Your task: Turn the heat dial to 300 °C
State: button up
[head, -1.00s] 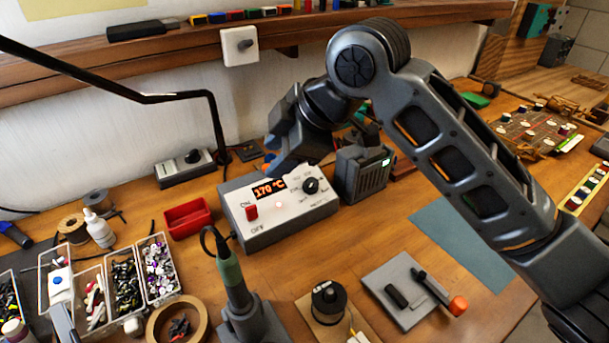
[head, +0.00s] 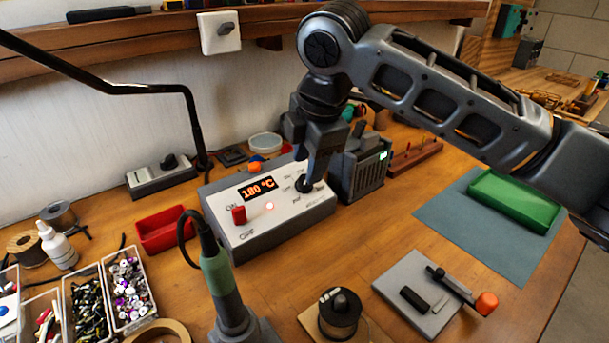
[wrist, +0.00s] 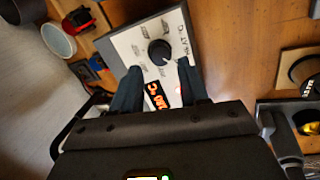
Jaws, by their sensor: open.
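The soldering station (head: 285,225) is a pale box with an orange display (head: 257,189) reading 180 °C. Its red power switch (head: 239,215) sits at the front left, and a small light beside it is lit. The round black heat dial (head: 304,187) is on the right of the panel, partly hidden by my gripper (head: 315,176), which points down at it. In the wrist view my open gripper (wrist: 158,67) has one finger on each side, with the black dial (wrist: 158,52) showing between and just beyond the tips. I cannot tell whether they touch it.
A dark unit with a green light (head: 362,170) stands close to the station's right. A red tray (head: 167,230) lies to its left. The soldering iron (head: 217,275) stands upright in front. A green tray (head: 513,200) lies on a blue-grey mat at the right.

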aim_at(305, 174)
jog(key=shift+x, duration=2.1)
jog(key=shift+c, duration=0.2)
jog(key=c, duration=0.7)
